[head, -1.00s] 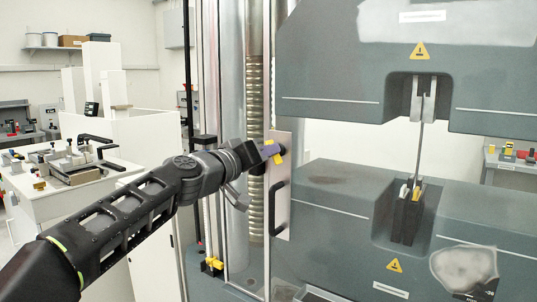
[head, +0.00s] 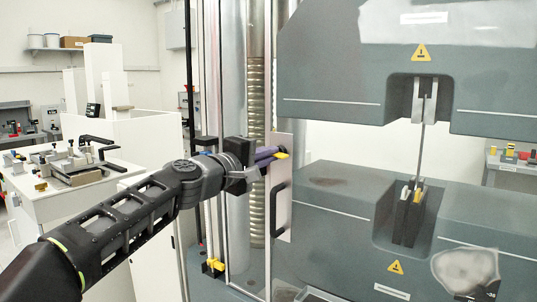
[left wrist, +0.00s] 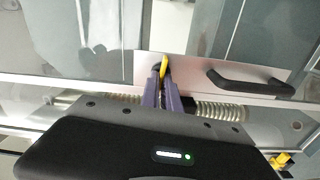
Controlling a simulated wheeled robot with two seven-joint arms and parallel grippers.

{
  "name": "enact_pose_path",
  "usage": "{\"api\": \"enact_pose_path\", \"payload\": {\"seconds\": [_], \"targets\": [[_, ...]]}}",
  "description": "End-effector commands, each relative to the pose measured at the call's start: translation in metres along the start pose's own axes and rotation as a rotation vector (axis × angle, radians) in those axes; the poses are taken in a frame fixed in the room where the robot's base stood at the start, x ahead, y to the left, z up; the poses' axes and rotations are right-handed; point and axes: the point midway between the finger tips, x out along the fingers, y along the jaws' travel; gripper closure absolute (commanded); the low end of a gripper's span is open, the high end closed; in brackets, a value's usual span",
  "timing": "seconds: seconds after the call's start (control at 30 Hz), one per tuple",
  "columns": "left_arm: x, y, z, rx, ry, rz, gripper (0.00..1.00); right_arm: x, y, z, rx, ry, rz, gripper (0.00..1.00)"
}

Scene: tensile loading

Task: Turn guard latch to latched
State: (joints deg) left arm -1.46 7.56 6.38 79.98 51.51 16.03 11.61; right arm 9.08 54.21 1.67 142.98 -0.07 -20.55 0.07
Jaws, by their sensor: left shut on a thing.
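The guard latch is a small yellow lever (head: 282,155) at the upper part of a pale upright plate (head: 284,190) on the guard's edge. It shows in the left wrist view as a yellow piece (left wrist: 164,66) between the fingertips. My left gripper (head: 270,155) comes in from the left, its purple fingers shut on the latch; it also shows in the left wrist view (left wrist: 162,78). The fingers partly hide the latch and its pivot. A black guard handle (head: 277,208) sits on the plate below the latch. My right gripper is not in view.
The grey testing machine's lower block (head: 340,225) and upper block (head: 330,60) stand to the right, with a thin specimen (head: 421,140) upright between them. A ribbed column (head: 256,100) stands behind the guard. A white bench (head: 60,205) with fixtures is at the left.

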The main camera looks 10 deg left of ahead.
Motion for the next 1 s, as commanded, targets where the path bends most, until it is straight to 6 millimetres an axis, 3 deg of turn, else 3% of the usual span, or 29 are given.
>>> {"api": "enact_pose_path", "payload": {"seconds": [0.3, 0.77, 0.8, 1.0], "targets": [[-0.0001, -0.0016, -0.0007, -0.121, 0.001, -0.002, 1.00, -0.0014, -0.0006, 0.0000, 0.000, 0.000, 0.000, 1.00], [0.0000, -0.0021, -0.0005, -0.136, 0.001, -0.002, 1.00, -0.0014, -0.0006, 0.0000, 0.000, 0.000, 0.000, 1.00], [0.0000, -0.0021, -0.0005, -0.136, 0.001, -0.002, 0.91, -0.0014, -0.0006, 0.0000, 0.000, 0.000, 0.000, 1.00], [0.0000, -0.0016, -0.0003, -0.135, 0.001, -0.001, 0.75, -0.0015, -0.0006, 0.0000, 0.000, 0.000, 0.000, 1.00]]}}
